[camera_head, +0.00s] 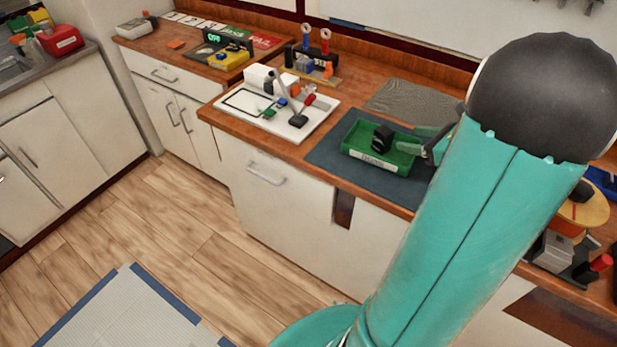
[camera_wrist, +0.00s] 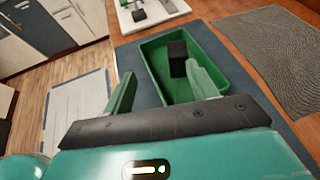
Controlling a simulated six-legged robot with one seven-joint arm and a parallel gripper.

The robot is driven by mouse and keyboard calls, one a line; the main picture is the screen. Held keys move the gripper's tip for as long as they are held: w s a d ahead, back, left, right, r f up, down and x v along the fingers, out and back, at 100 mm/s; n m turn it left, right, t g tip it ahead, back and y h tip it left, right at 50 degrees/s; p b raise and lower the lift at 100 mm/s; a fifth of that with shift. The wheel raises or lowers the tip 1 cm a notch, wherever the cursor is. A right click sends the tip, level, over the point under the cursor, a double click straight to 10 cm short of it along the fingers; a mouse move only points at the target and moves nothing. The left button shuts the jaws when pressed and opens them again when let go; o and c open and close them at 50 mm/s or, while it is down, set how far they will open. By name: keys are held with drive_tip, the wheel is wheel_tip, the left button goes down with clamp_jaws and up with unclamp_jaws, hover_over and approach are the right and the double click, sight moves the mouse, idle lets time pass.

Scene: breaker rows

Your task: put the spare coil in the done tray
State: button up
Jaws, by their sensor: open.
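The green done tray (camera_head: 405,160) sits on a dark mat on the wooden counter, with a white label on its front. It also shows in the wrist view (camera_wrist: 225,94). A black block, which looks like the spare coil (camera_head: 382,139), is inside the tray; in the wrist view the coil (camera_wrist: 178,58) stands near the tray's far side. My gripper (camera_head: 428,145) is at the tray's right side, its green fingers spread with nothing held between them. In the wrist view my gripper (camera_wrist: 160,82) reaches over the tray, and the coil is just beyond the right fingertip. Whether they touch is unclear.
A white board (camera_head: 285,125) with small parts lies left of the dark mat (camera_head: 325,152). A grey ribbed mat (camera_head: 412,103) lies behind the tray. Blue and red-handled tools (camera_head: 308,62) stand at the back. The floor before the counter is clear around a grey mat (camera_head: 120,310).

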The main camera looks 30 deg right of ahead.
drive_tip(key=w+a+r+n+g+y, duration=0.1)
drive_tip(key=a+r+n+g, duration=0.15)
drive_tip(key=a+n, duration=0.65)
drive_tip(key=w+a+r+n+g+y, duration=0.2)
drive_tip(key=a+n+g, duration=0.25)
drive_tip(key=a, duration=0.85)
drive_tip(key=s+a+r+n+h, duration=0.2)
drive_tip(key=s+a+n+h, duration=0.1)
drive_tip(key=a+n, duration=0.4)
drive_tip(key=s+a+r+n+h, duration=0.2)
drive_tip(key=s+a+n, duration=0.4)
drive_tip(key=n, duration=0.6)
drive_tip(key=shift+a+r+h, duration=0.15)
drive_tip(key=shift+a+h, duration=0.35)
drive_tip(key=shift+a, duration=0.35)
